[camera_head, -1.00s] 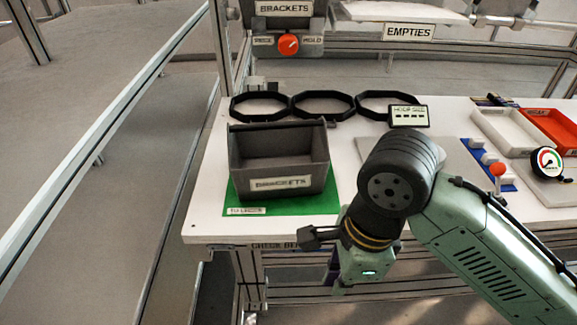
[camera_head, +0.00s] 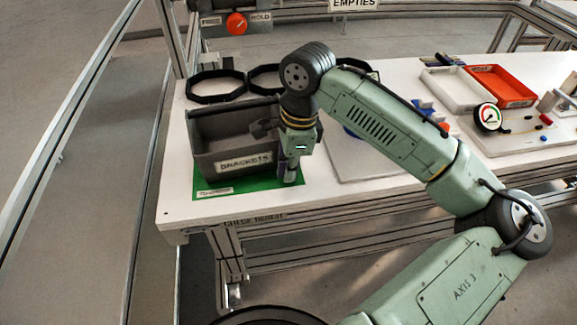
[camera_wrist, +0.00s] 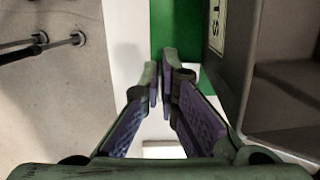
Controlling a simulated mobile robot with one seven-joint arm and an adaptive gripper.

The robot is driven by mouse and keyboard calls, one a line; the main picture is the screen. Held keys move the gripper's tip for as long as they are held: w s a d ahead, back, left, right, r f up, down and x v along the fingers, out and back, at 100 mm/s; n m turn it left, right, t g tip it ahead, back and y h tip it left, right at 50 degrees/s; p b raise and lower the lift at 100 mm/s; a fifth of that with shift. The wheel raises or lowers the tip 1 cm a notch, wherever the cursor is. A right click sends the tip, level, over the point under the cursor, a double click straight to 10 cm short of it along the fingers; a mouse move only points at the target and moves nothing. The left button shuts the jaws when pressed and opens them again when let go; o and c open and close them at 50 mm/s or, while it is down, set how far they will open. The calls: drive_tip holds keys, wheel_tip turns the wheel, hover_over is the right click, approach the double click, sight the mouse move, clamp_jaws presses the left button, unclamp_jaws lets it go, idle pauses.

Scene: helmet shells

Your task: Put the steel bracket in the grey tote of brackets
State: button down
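The grey tote (camera_head: 205,165), labelled BRACKETS, stands on a green mat (camera_head: 262,183) at the left end of the bench. Its wall and label also show at the right of the wrist view (camera_wrist: 232,60). My gripper (camera_head: 288,180) points down at the tote's front right corner, outside its wall and over the mat's edge. In the wrist view its purple-padded fingers (camera_wrist: 161,75) have a narrow gap, with pale surface and nothing clearly held between them. I cannot make out the steel bracket in any view. My arm hides part of the tote's right side.
Black octagonal hoops (camera_head: 215,86) lie behind the tote. To the right are a white tray (camera_head: 455,92), a red tray (camera_head: 500,85) and a dial gauge (camera_head: 487,117). The white bench (camera_head: 180,190) has free space left of the mat.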

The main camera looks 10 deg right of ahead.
drive_tip(key=shift+p, duration=0.35)
drive_tip(key=shift+f, duration=0.2)
drive_tip(key=shift+f, duration=0.15)
drive_tip(key=c, duration=1.8)
unclamp_jaws()
